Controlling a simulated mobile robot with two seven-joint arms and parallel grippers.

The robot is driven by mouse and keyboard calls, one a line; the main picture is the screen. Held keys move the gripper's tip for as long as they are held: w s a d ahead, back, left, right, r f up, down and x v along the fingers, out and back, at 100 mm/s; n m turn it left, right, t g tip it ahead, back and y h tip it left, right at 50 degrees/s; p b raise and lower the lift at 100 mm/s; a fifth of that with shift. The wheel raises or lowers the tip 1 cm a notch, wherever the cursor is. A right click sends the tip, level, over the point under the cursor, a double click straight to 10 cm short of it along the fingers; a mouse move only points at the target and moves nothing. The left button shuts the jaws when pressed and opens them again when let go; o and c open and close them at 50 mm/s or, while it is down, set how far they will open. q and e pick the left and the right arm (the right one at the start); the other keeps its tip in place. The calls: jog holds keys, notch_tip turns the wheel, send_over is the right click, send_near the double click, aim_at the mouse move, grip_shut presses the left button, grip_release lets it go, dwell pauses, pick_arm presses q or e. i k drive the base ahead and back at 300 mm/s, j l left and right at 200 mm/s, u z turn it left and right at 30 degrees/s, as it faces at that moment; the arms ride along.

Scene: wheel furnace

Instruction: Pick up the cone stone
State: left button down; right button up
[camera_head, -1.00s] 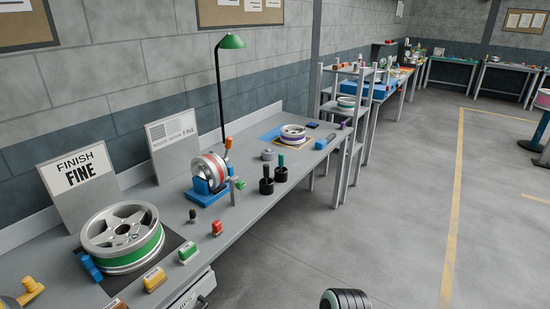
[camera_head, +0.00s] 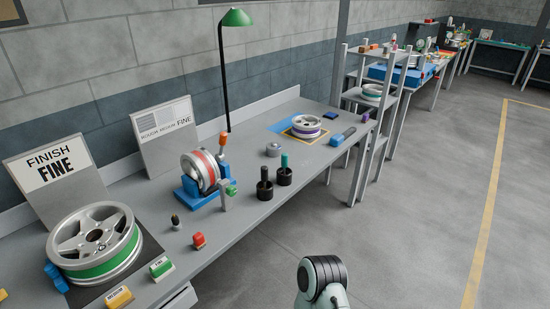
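I cannot tell for certain which item is the cone stone. A small dark piece with a pale yellowish tip (camera_head: 175,221) stands on the workbench (camera_head: 240,233), left of a small red block (camera_head: 198,240). Two black holders also stand on the bench, one with a dark-topped tool (camera_head: 264,175) and one with a teal-topped tool (camera_head: 284,161). Neither of my grippers is in view. Only a rounded black and pale link of my arm shows at the bottom, right of the bench.
A large silver wheel with a green band (camera_head: 95,245) lies at the near left. A red-banded wheel (camera_head: 200,170) stands in a blue stand (camera_head: 190,196). A green lamp (camera_head: 236,17) rises behind. Another wheel (camera_head: 306,125) lies farther back. Floor right of the bench is clear.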

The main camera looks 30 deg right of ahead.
aim_at(284, 156)
jog(key=i+l+u, duration=0.15)
jog(key=l+u, duration=0.25)
jog(key=l, duration=0.65)
jog(key=l+u, duration=0.45)
jog(key=l, duration=0.6)
jog(key=k+l+u, duration=0.15)
jog(key=l+u, duration=0.25)
jog(key=l, duration=0.7)
